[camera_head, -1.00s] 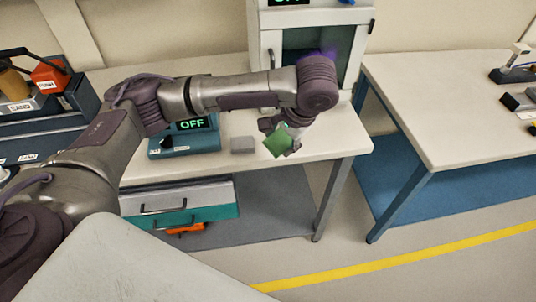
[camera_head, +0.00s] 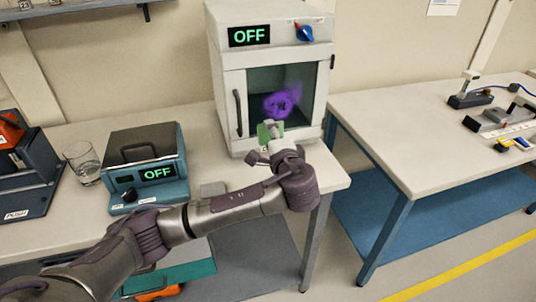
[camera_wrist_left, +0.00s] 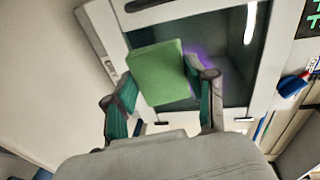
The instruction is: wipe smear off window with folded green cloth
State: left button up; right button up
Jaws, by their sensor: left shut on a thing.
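The folded green cloth (camera_head: 264,133) is held in my left gripper (camera_head: 270,146), which is shut on it. In the left wrist view the cloth (camera_wrist_left: 158,72) shows as a flat green block between the fingers of the left gripper (camera_wrist_left: 160,98). The window (camera_head: 304,85) is the dark pane in the door of a white cabinet. A purple smear (camera_head: 282,101) is on the window, just above and right of the cloth. In the left wrist view the cloth hides most of the smear (camera_wrist_left: 202,60). I cannot tell whether the cloth touches the pane. My right gripper is not in view.
The white cabinet (camera_head: 235,70) has an OFF display and a blue knob (camera_head: 304,33). A teal device (camera_head: 150,165), also reading OFF, and a glass beaker (camera_head: 84,162) stand left on the bench. A second bench (camera_head: 400,130) with small equipment is at the right, across a gap.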

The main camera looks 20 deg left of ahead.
aim_at(262, 112)
pick_arm(q)
jog(key=shift+n+t+y, duration=0.3)
jog(key=shift+t+y, duration=0.3)
jog(key=shift+y, duration=0.2)
jog(key=b+x, duration=0.1)
jog(key=x, duration=0.1)
jog(key=b+x, duration=0.1)
jog(key=r+b+x, duration=0.1)
jog(key=x, duration=0.1)
jog(key=shift+w, duration=0.4)
jog(key=shift+b+x, duration=0.35)
jog(key=shift+x, duration=0.6)
jog(key=shift+d, duration=0.1)
